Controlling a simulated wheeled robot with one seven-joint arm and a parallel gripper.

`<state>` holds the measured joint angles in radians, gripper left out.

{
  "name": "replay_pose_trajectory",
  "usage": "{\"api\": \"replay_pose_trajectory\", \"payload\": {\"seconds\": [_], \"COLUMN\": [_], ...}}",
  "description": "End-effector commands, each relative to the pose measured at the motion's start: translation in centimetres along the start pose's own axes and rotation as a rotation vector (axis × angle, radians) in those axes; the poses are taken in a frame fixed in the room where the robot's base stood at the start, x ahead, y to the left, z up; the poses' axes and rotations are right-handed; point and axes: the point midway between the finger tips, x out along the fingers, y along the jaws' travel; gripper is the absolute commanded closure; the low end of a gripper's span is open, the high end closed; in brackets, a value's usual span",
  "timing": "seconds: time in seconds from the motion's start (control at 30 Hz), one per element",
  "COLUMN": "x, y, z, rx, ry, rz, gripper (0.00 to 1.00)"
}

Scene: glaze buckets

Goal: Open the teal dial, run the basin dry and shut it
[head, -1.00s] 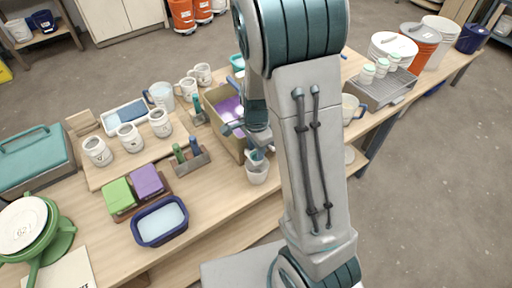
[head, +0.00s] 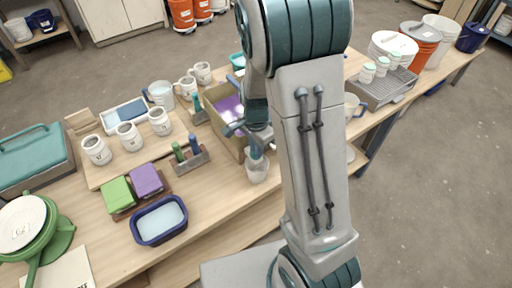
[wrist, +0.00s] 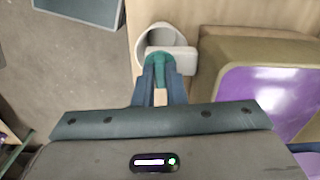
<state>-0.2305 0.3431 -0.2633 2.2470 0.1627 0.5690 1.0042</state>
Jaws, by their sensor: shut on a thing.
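The tan basin (head: 215,97) holds purple liquid and stands at the middle of the bench, partly behind my arm. It also shows at the right of the wrist view (wrist: 225,75), with purple inside. The teal dial (wrist: 158,60) sits at the end of a pale fitting by the basin's left wall in the wrist view. My gripper (wrist: 160,78) is shut on the dial, a finger on each side. In the head view my gripper (head: 255,148) points down at the basin's front. A white cup (head: 257,173) is just below it. Whether liquid is flowing is unclear.
A wooden holder with green and blue handles (head: 190,160) stands left of the cup. Green and purple blocks (head: 130,187) and a navy tub (head: 160,220) lie nearer. White mugs (head: 128,135) stand left. A grey rack (head: 385,90) is right.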

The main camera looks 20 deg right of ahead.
Motion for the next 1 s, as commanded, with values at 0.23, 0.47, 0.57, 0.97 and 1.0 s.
{"api": "replay_pose_trajectory", "payload": {"seconds": [0.23, 0.47, 0.57, 0.97, 1.0], "x": [0.22, 0.23, 0.2, 0.13, 0.12], "y": [-0.08, -0.06, -0.07, -0.07, -0.07], "z": [-0.03, -0.04, -0.06, -0.07, -0.07], "rx": [-0.192, -0.411, -0.505, -0.88, -0.914], "ry": [0.001, 0.001, 0.002, 0.003, 0.003], "rz": [-0.003, -0.003, -0.004, -0.003, -0.003], "gripper": [1.0, 1.0, 1.0, 1.0, 1.0]}}
